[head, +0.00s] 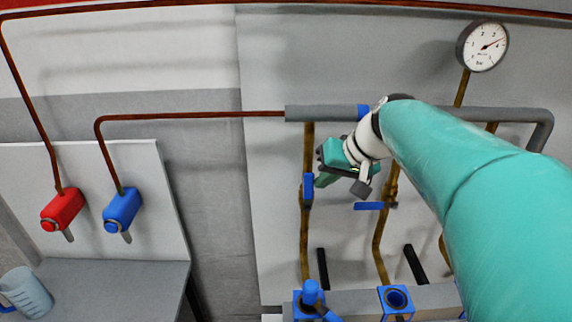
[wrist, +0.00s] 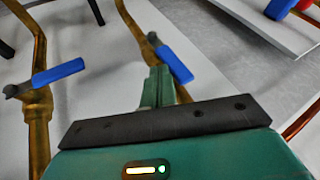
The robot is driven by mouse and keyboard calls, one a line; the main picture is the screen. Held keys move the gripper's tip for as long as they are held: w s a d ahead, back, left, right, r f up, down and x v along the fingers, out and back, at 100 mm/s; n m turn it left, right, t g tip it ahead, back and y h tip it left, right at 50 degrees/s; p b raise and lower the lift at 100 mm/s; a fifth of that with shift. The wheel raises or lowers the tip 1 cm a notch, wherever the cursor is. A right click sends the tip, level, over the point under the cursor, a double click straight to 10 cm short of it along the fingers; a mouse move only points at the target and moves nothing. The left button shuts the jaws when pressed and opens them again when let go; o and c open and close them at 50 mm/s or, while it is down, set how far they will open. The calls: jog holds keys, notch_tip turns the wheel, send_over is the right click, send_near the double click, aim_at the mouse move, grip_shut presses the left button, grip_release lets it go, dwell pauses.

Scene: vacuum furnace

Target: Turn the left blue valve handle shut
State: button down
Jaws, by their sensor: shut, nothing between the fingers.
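The left blue valve handle (head: 308,188) is upright in the head view, lying along its vertical brass pipe. In the wrist view the same handle (wrist: 174,63) is just beyond and right of the fingertips, roughly in line with its pipe. My gripper (head: 322,181) is green, shut and empty, just right of the handle in the head view. In the wrist view the gripper's fingers (wrist: 157,72) are together and look very close to the handle; I cannot tell whether they touch it.
A second blue handle (head: 369,206) lies crosswise on the pipe to the right; it shows at left in the wrist view (wrist: 58,72). A grey horizontal pipe (head: 325,114) runs above. A gauge (head: 482,46) is at upper right. Red (head: 63,209) and blue (head: 122,209) fittings are at left.

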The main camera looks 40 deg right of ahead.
aim_at(307, 180)
jog(key=shift+w+a+r, duration=0.1)
jog(key=shift+a, duration=0.05)
jog(key=shift+w+a+r+g+h, duration=0.2)
jog(key=shift+w+a+g+h, duration=0.3)
jog(key=shift+a+g+h, duration=0.3)
jog(key=shift+w+a+n+g+h, duration=0.4)
jog(key=shift+a+g+h, duration=0.1)
jog(key=shift+h, duration=0.3)
jog(key=w+a+f+n+g+h, duration=0.2)
jog(key=w+a+f+g+h, duration=0.1)
jog(key=h, duration=0.5)
jog(key=w+a+g, duration=0.1)
jog(key=a+g, duration=0.1)
jog(key=shift+a+f, duration=0.3)
jog(key=shift+f, duration=0.1)
jog(key=shift+s+d+f, duration=0.25)
jog(key=shift+s+d, duration=0.2)
jog(key=shift+d, duration=0.05)
jog(key=shift+r, duration=0.1)
